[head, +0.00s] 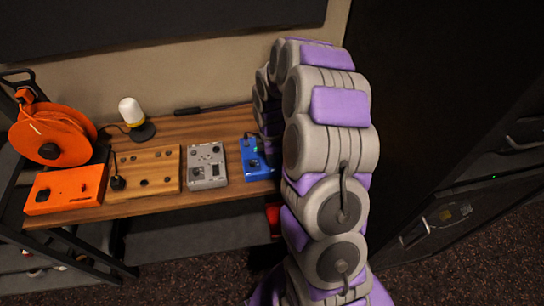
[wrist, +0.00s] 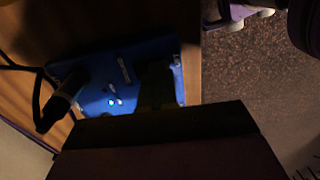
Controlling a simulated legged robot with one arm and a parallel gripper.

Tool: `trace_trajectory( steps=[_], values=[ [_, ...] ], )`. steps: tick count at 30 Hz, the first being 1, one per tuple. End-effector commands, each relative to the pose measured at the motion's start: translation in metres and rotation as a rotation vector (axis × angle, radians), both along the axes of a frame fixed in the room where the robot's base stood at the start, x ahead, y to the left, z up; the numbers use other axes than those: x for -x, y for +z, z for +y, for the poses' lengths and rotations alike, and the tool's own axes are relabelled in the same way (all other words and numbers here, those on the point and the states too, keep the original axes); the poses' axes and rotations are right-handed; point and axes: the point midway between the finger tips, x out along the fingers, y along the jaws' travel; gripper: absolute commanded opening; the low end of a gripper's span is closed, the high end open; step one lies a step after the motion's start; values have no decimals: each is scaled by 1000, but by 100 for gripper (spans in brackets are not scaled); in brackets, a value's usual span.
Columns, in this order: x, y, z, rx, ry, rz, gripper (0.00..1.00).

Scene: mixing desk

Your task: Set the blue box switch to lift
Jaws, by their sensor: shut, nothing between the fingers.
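The blue box (head: 256,158) sits on the wooden desk, at the right end of the row of devices, partly hidden by my arm in the head view. In the wrist view the blue box (wrist: 122,68) fills the middle, with a lit blue light, a small light-coloured switch lever (wrist: 124,68) and a black plug with a cable at its left. My gripper (wrist: 158,90) shows as a dark shape over the box's right part. It is shut and empty. Whether it touches the box cannot be told. The switch's setting is too dark to read.
A grey box (head: 208,166) stands left of the blue box on the desk (head: 190,127). Further left are a wooden box (head: 150,172), an orange box (head: 66,190), an orange cable reel (head: 52,135) and a white-topped lamp (head: 132,112). A dark cabinet stands at right.

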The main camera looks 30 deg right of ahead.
Motion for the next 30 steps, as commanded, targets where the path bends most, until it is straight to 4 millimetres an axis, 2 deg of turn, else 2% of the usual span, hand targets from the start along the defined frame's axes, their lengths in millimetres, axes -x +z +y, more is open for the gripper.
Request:
trace_trajectory(
  steps=[9, 21, 30],
  values=[
    [0, -3, 0, -3, 0, 8, 0],
    [-14, 2, -5, -3, 0, 5, 0],
    [-14, 3, -4, -2, 0, 5, 0]
  ],
)
